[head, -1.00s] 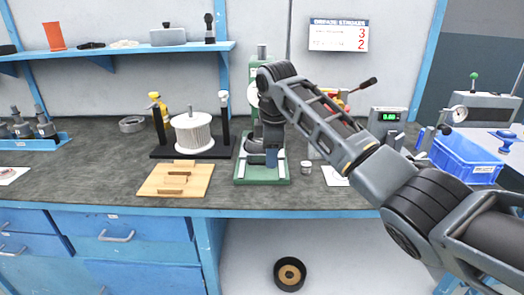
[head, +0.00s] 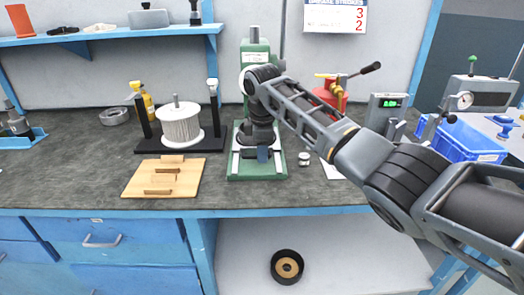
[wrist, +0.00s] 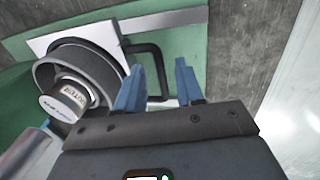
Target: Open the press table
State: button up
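The press is green, with a column (head: 256,52) and a base (head: 240,172) on the bench, partly hidden by my arm. A black U-shaped handle (wrist: 160,68) stands at the plate's edge. A dark round ring (wrist: 98,68) with a labelled cylinder (wrist: 62,100) in it is left of the handle. My gripper (wrist: 158,66) is open, its blue fingers apart on either side of the handle's bar; contact cannot be told. It also shows over the press base in the head view (head: 263,153).
The bench front is clear.

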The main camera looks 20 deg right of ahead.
jog(key=shift+f, duration=0.25)
grip_shut()
dwell(1.4)
